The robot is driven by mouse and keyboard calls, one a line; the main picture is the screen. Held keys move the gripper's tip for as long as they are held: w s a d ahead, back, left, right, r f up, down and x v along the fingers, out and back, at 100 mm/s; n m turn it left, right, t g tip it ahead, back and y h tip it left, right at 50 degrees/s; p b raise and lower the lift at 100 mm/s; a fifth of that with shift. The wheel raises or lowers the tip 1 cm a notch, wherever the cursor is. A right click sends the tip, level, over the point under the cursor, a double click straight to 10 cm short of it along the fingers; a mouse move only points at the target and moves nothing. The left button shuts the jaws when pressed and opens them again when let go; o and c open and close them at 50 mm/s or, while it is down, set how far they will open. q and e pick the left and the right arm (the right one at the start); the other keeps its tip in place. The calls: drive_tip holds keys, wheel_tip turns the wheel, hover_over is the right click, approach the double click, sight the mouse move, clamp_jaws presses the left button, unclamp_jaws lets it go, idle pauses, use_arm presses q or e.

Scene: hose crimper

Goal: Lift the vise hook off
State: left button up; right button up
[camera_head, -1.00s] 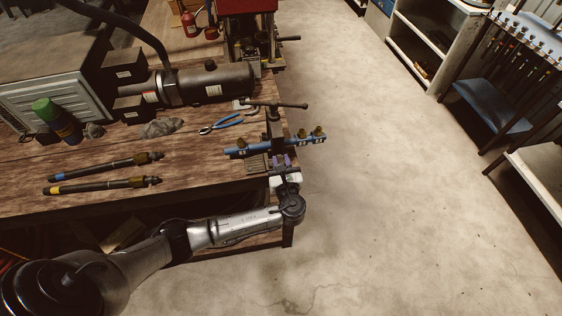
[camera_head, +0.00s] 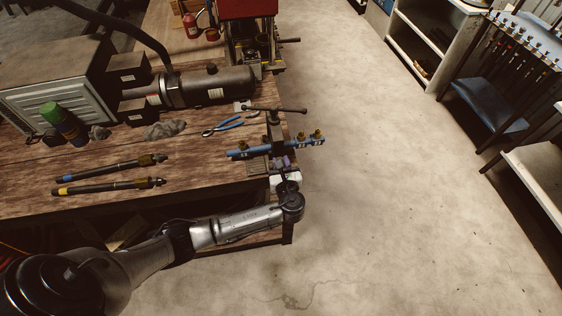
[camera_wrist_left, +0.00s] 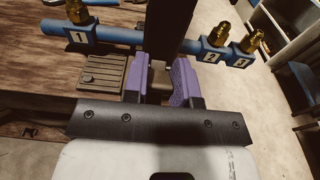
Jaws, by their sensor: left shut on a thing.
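The vise stands at the front right corner of the workbench, its long handle bar (camera_head: 275,109) on top. A blue tube (camera_head: 307,145) with brass fittings and numbered blocks crosses it; it also shows in the left wrist view (camera_wrist_left: 118,35). My left gripper (camera_head: 281,163) is at the near side of the vise, below the tube. In the left wrist view its purple fingertips (camera_wrist_left: 161,85) are closed around a small metal part at the foot of a dark upright (camera_wrist_left: 166,28). I cannot clearly tell which part is the hook. The right gripper is not seen.
Blue-handled pliers (camera_head: 223,127), two dark hoses (camera_head: 110,167) and a green-capped can (camera_head: 63,122) lie or stand on the workbench (camera_head: 200,170). A dark cylinder machine (camera_head: 215,83) is behind. The concrete floor right of the bench is clear.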

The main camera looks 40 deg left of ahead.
use_arm(q)
drive_tip(key=o, duration=0.9)
drive_tip(key=v, duration=1.4)
drive_tip(key=shift+f, duration=0.15)
drive_tip(key=shift+w, duration=0.1)
